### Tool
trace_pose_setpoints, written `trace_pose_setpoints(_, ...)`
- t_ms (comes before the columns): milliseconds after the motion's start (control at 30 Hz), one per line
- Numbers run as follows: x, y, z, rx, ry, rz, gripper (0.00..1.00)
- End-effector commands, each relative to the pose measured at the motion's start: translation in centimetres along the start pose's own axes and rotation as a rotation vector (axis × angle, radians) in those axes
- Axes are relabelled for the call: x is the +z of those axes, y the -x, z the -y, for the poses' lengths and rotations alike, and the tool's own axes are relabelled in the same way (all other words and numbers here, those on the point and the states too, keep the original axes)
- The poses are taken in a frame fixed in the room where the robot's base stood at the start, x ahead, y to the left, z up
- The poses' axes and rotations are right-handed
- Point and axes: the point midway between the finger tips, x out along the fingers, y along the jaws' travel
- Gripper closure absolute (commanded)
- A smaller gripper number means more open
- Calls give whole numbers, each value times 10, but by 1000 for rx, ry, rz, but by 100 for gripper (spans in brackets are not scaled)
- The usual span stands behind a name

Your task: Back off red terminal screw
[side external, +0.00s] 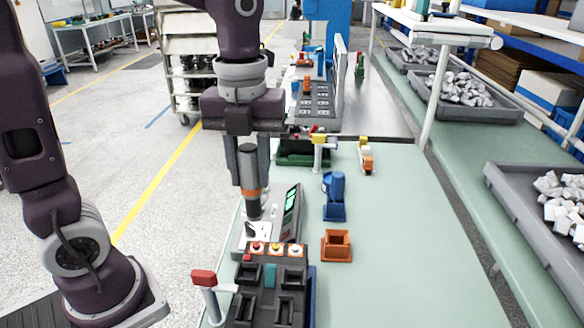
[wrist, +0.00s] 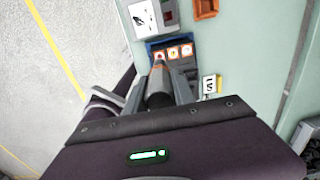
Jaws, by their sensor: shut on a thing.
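My gripper (side external: 249,185) is shut on a dark cylindrical screwdriver (side external: 253,208) with an orange band, held upright. In the wrist view the driver (wrist: 159,88) lies between the fingers and points at the row of terminals. The red terminal screw (side external: 256,247) is at the left end of that row, on the black fixture (side external: 244,303). In the side view the driver's lower end is above the row, with a visible gap to the red screw.
A tester with a green display (side external: 291,200) stands behind the fixture. A red-handled lever (side external: 204,278) is at its left. An orange open box (side external: 337,246) and a blue part (side external: 334,196) stand to the right.

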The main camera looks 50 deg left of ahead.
Motion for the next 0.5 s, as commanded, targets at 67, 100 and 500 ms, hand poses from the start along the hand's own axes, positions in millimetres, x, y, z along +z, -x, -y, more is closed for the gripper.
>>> trace_pose_setpoints(67,-2,1,-2,-1,0,1,100)
trace_pose_setpoints(100,-2,0,-2,-1,0,1,100)
trace_pose_setpoints(500,-1,-14,-2,1,0,-1,100)
